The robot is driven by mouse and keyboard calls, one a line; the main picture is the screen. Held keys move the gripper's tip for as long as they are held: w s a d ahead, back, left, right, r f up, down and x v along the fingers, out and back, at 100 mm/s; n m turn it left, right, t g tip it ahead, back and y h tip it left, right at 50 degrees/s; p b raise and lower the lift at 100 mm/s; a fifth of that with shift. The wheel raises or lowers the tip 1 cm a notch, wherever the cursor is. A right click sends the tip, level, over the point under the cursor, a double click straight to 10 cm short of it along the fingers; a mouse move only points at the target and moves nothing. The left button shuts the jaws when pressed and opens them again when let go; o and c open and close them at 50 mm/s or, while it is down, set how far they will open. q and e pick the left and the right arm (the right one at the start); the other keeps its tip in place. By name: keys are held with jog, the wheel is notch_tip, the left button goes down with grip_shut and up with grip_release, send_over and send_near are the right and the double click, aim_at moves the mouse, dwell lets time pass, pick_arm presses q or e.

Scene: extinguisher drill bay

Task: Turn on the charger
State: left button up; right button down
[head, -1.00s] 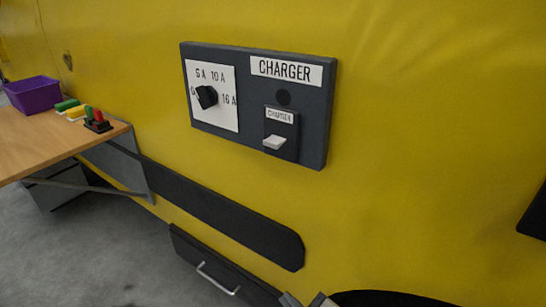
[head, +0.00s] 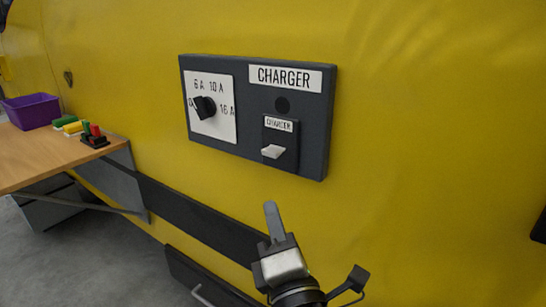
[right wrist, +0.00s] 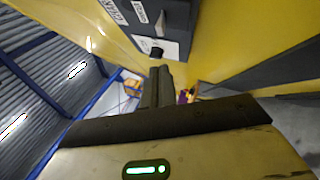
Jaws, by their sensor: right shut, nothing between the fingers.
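The charger panel (head: 255,115) is a dark grey box on the yellow wall, labelled CHARGER. At its right is a small switch plate with a white lever (head: 273,152), which sticks out below a CHARGER label. My right gripper (head: 271,218) is shut and empty, below the lever and apart from the panel. Its fingers also show in the right wrist view (right wrist: 158,88). My left gripper is not in view.
A wooden table (head: 50,160) at the left holds a purple bin (head: 31,111) and several coloured blocks. A dark rail (head: 200,216) runs along the wall below the panel.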

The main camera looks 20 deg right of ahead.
jog(key=p, duration=0.2)
send_near(268, 143)
jog(key=w+a, duration=0.2)
jog(key=w, duration=0.1)
jog(key=shift+w+d+r+p, duration=0.8)
jog(key=shift+w+d+r, duration=0.05)
jog(key=shift+w, duration=0.15)
jog(key=shift+w+d+r, duration=0.1)
jog(key=shift+w+d, duration=0.05)
jog(key=shift+d, duration=0.05)
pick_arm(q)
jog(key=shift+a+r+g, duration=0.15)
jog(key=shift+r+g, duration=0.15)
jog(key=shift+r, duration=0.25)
pick_arm(e)
jog(key=shift+w+d, duration=0.1)
jog(key=shift+d, duration=0.05)
